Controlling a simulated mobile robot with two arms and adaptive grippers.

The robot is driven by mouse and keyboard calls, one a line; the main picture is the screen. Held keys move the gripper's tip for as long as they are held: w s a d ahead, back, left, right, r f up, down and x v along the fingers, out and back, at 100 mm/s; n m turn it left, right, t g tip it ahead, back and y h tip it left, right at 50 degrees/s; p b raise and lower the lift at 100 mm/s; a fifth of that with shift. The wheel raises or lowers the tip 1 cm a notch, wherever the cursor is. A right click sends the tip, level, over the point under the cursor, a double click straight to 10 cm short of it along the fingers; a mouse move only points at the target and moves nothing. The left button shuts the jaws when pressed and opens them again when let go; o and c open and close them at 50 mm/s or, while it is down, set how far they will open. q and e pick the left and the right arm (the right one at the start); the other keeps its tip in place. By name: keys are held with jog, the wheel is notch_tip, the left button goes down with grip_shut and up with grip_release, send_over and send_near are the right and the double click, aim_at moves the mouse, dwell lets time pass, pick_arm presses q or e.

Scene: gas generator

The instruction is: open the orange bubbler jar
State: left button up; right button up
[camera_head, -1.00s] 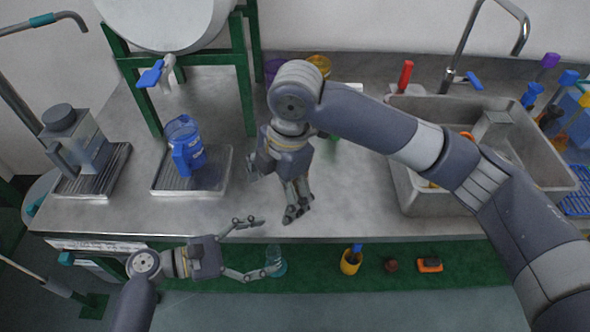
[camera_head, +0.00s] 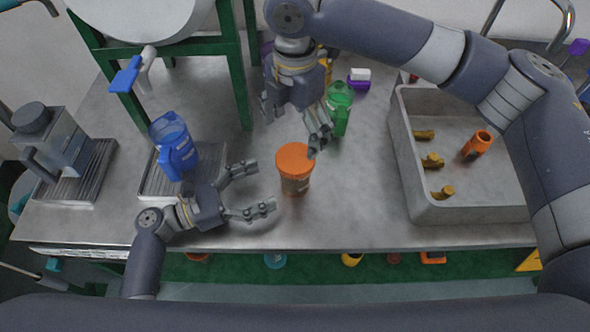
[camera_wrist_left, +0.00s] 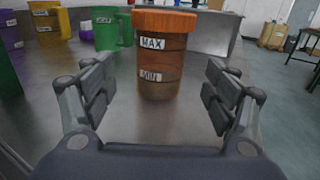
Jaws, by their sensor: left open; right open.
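The orange bubbler jar (camera_head: 294,170) stands upright on the metal counter, with an orange lid (camera_head: 295,158) on top and a brownish body. In the left wrist view the jar (camera_wrist_left: 161,70) shows MAX and MIN labels and stands ahead, between the lines of the fingers. My left gripper (camera_head: 262,189) is open and empty, low over the counter, its fingers pointing at the jar from the left and apart from it. My right gripper (camera_head: 292,128) is open and empty, above and behind the jar, pointing down, with one finger close to the lid in the picture.
A green jug (camera_head: 339,108) stands behind the jar. A blue jug (camera_head: 174,145) sits on a drip tray (camera_head: 150,186) at the left. The sink (camera_head: 480,209) at the right holds an orange bottle (camera_head: 477,145) and several brass-coloured pieces. The counter right of the jar is clear.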

aim_at(295, 172)
pick_arm(q)
jog(key=x, duration=0.9)
